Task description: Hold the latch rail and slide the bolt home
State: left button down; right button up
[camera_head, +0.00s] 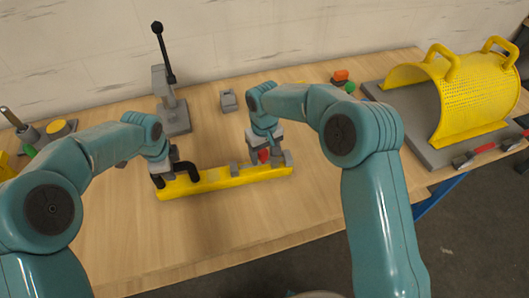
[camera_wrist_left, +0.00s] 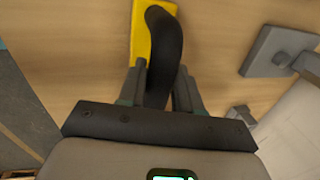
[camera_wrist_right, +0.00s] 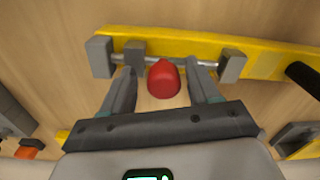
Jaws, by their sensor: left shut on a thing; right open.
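The yellow latch rail (camera_head: 222,180) lies across the table in front of me, with a black bent handle (camera_head: 186,167) at its left end. My left gripper (camera_head: 163,173) is shut on this handle, which also shows between its fingers in the left wrist view (camera_wrist_left: 163,50). The bolt's red knob (camera_wrist_right: 163,78) stands out from a thin grey rod (camera_wrist_right: 189,64) that runs along the rail through grey blocks (camera_wrist_right: 232,65). My right gripper (camera_wrist_right: 164,75) is open, with one finger on each side of the knob. In the head view the gripper partly hides the knob (camera_head: 264,155).
A grey lever press (camera_head: 172,112) and a small grey block (camera_head: 228,101) stand behind the rail. A yellow mesh guard (camera_head: 478,95) on a grey plate and a red-handled tool (camera_head: 490,149) are at the right. The table in front of the rail is clear.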

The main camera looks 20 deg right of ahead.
aim_at(265, 151)
pick_arm(q)
jog(key=shift+s+a+f, duration=0.15)
jog(key=shift+f, duration=0.15)
pick_arm(e)
notch_tip(265, 151, up, 12)
